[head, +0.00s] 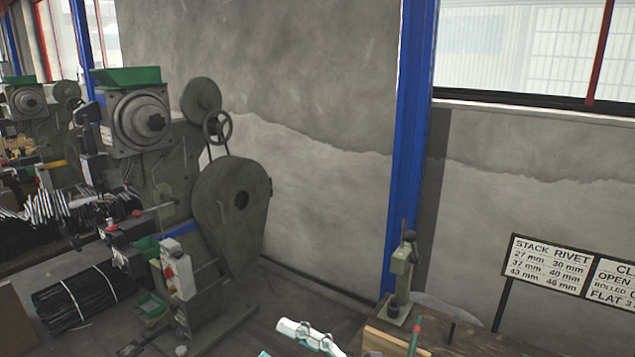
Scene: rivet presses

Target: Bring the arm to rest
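A white, rounded arm section with teal and dark bands, which looks like part of one of my arms, shows at the bottom edge, slightly left of the middle. A small teal piece shows beside it, cut off by the frame's edge. I cannot tell which arm this is. No fingertips of either gripper are visible, so what they hold is hidden.
A large rivet press (232,205) stands left of the middle, with a bundle of black rods (75,298) on the floor. A wooden bench (385,340) bears a small green hand press (400,278) at bottom right. A sign (548,265) stands behind it, right of the blue column (411,140).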

